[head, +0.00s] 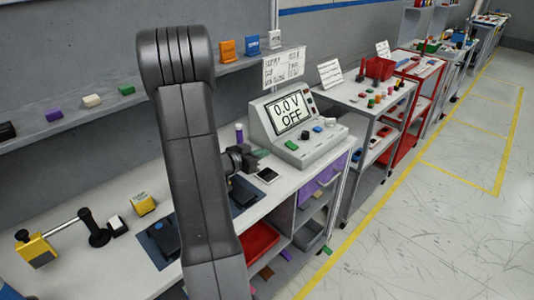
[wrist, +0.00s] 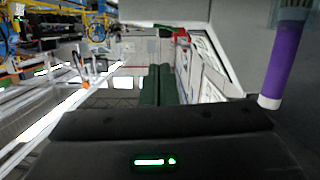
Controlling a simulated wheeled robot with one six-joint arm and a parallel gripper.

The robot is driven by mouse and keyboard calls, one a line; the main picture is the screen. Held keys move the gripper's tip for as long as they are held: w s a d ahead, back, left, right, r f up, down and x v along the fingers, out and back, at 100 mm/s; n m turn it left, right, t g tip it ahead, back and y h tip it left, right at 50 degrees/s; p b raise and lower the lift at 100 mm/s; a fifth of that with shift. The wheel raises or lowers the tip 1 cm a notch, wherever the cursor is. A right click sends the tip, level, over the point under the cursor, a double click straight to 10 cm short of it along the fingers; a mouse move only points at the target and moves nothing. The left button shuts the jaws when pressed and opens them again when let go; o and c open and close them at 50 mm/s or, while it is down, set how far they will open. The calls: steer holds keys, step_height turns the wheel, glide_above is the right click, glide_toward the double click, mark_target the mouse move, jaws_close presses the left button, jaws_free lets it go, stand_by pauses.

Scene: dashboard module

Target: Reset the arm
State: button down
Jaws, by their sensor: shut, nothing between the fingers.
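My arm (head: 187,150) rises large across the left middle of the head view and hides part of the workbench. Behind it, my wrist and gripper (head: 240,160) show only partly, above the bench and left of the power supply (head: 298,125). The power supply's display reads 0.0 V OFF. In the wrist view, the two dark green fingers of my gripper (wrist: 158,70) lie side by side, shut with nothing between them. A purple and white cylinder (wrist: 285,55) stands close on the right there; in the head view a similar cylinder (head: 239,133) is beside my gripper.
The workbench (head: 100,265) holds a yellow block (head: 143,204), a yellow device (head: 37,250) and a black phone-like item (head: 266,175). A shelf (head: 60,125) with small blocks runs along the wall above. The floor (head: 420,230) at the right is clear.

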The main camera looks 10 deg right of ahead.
stand_by(0.3)
steer(key=p+x, duration=0.1)
steer(key=x, duration=0.8)
steer(key=shift+d+r, duration=0.1)
steer(key=shift+d, duration=0.1)
step_height(320, 180, up, 5)
steer(key=w+d+n+p, duration=0.1)
steer(key=w+p, duration=0.1)
steer(key=v, duration=0.3)
steer(key=f+b+v, duration=0.1)
steer(key=v, duration=0.1)
steer(key=shift+s+a, duration=0.15)
steer(key=shift+a, duration=0.35)
steer(key=shift+d, duration=0.15)
